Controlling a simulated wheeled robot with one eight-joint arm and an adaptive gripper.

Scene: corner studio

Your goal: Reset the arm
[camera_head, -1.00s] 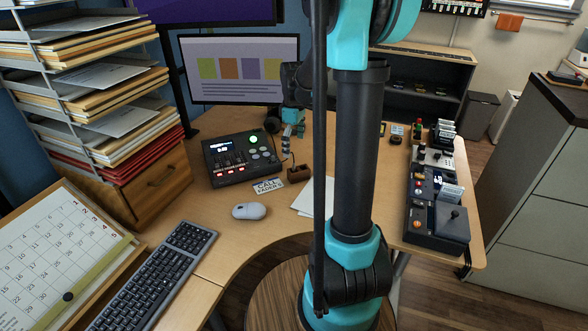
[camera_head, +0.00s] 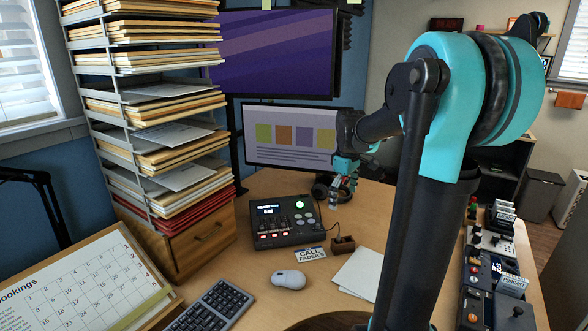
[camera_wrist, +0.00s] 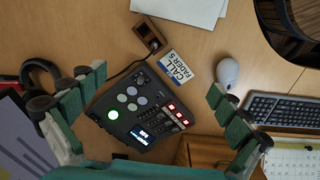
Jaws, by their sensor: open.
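My gripper (camera_head: 345,182) hangs above the desk in front of the lower monitor in the head view. In the wrist view my gripper (camera_wrist: 157,82) shows its two green, jointed fingers spread wide apart, with nothing between them. Below it on the desk lies a dark control box (camera_wrist: 135,115) with a lit green button and red lights. My gripper is apart from the box. The box also shows in the head view (camera_head: 283,222), left of the gripper.
A tall paper rack (camera_head: 118,150) stands left. Headphones (camera_wrist: 38,75) lie near one finger. Control panels (camera_head: 490,270) line the right side.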

